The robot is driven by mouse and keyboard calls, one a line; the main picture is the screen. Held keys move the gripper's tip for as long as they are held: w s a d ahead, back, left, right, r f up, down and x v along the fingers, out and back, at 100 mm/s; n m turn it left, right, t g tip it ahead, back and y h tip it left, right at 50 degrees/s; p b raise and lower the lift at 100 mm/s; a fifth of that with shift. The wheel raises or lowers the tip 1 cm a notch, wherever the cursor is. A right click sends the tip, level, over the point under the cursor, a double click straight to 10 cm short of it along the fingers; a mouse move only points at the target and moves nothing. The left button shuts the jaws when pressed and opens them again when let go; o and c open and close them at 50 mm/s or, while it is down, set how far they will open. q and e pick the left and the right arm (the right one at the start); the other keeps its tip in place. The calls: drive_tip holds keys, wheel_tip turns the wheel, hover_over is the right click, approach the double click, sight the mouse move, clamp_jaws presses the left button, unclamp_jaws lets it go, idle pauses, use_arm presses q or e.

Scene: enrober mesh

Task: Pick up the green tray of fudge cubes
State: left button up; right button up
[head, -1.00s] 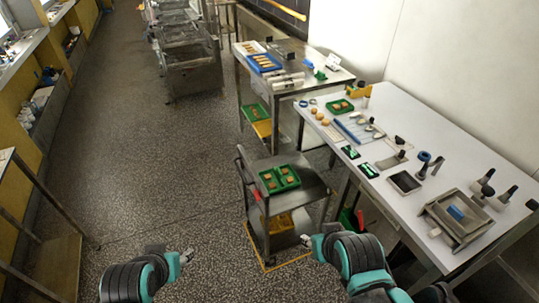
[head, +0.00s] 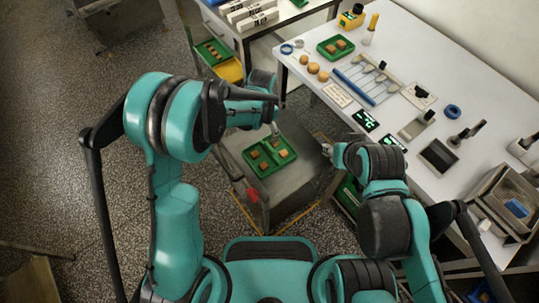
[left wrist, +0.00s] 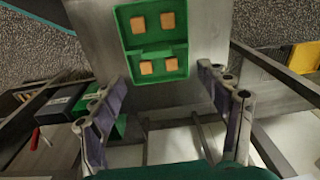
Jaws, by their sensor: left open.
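The green tray (head: 269,156) holds fudge cubes in two compartments and lies flat on the top of a grey metal cart (head: 300,135). It also shows at the top of the left wrist view (left wrist: 152,51), with brown cubes in both compartments. My left gripper (head: 275,128) is above the tray's far edge in the head view. In the left wrist view its two fingers (left wrist: 163,80) are apart and empty, with the tray beyond them. My right gripper (head: 328,150) is small and partly hidden by its arm, at the cart's right side; its jaws are unclear.
A white table (head: 420,70) on the right carries another green tray (head: 336,46) with cubes, spatulas and a metal box (head: 505,200). Another cart with white blocks (head: 250,15) stands behind. Speckled floor is open on the left.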

use_arm(q)
drive_tip(key=m+b, duration=0.1)
hover_over(269, 147)
drive_tip(key=shift+g, duration=0.3)
drive_tip(key=f, duration=0.7)
drive_tip(key=shift+s+d, duration=0.2)
drive_tip(key=shift+d, duration=0.1)
drive_tip(key=f+b, duration=0.1)
drive_tip(key=f, duration=0.1)
drive_tip(key=f+b, duration=0.2)
drive_tip(key=f, duration=0.1)
drive_tip(key=shift+w+a+f, duration=0.2)
drive_tip(key=shift+w+f, duration=0.1)
drive_tip(key=shift+f, duration=0.05)
drive_tip(key=shift+r, duration=0.1)
clamp_jaws()
